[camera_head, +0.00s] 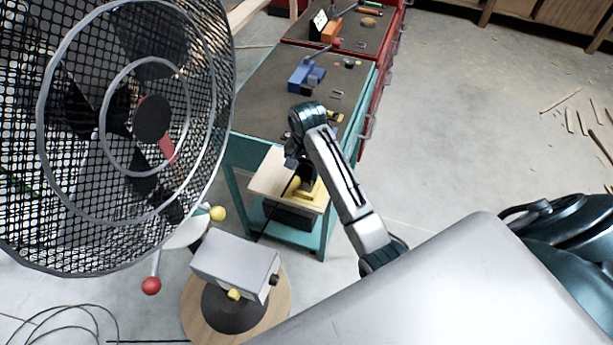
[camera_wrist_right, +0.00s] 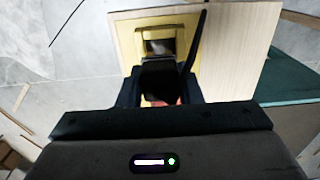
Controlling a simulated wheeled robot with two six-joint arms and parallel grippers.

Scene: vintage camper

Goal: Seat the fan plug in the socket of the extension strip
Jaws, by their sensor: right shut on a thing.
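The extension strip (camera_head: 309,190) is yellow and sits on a pale wooden board at the near end of the workbench. In the wrist view the yellow strip (camera_wrist_right: 143,38) shows a dark recessed square just beyond my fingers. My right gripper (camera_head: 296,168) is above the strip, shut on the black fan plug (camera_wrist_right: 160,80). A black cord rises beside the plug in the wrist view. My fingers and the plug hide the contact, so I cannot tell whether the plug touches the socket. The large caged fan (camera_head: 130,120) stands at the left. My left gripper is not in view.
The wooden board (camera_head: 268,180) extends from the teal-legged workbench (camera_head: 262,105). A blue vise (camera_head: 306,72) and small tools lie farther back. The fan's grey box (camera_head: 235,258) stands close in front. Loose cable lies at lower left; the floor at right is mostly clear.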

